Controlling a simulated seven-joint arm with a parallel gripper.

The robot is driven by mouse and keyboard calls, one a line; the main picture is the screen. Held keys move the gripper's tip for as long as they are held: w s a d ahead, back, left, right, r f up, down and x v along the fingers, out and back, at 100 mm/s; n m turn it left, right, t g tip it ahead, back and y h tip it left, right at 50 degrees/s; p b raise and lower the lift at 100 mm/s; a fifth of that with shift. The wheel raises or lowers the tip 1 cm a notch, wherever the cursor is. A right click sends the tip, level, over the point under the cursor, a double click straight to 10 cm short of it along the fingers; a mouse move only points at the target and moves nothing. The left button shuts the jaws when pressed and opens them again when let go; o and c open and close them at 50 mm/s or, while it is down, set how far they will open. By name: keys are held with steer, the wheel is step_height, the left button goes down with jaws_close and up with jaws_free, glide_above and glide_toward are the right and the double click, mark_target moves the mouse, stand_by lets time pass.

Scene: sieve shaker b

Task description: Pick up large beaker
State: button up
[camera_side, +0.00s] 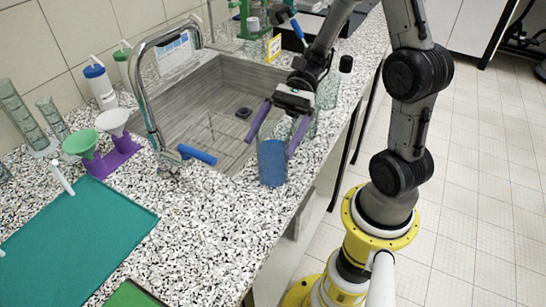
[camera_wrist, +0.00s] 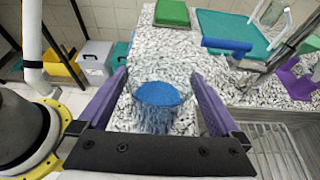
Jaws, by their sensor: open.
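A clear glass beaker holding blue contents (camera_side: 272,163) stands upright on the speckled counter, beside the front right corner of the sink. It also shows in the wrist view (camera_wrist: 158,96), between the fingers. My gripper (camera_side: 276,142) has two purple fingers, spread apart, one on each side of the beaker's upper part. In the wrist view my gripper (camera_wrist: 160,78) is open with a visible gap at each side of the beaker. I cannot tell whether either finger touches the glass.
The sink (camera_side: 225,95) with its tap (camera_side: 146,85) and blue handle (camera_side: 197,155) lies left of the beaker. More glassware (camera_side: 328,90) stands behind my gripper. A teal mat (camera_side: 75,240) lies front left. The counter's edge is close on the right.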

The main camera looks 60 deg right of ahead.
mark_target(266, 164)
steer(key=shift+f, duration=0.45)
step_height(266, 164, down, 3)
steer(key=shift+r, duration=0.2)
steer(key=shift+x, duration=1.1)
steer(key=shift+a+f, duration=0.3)
steer(key=shift+a, duration=0.15)
jaws_close()
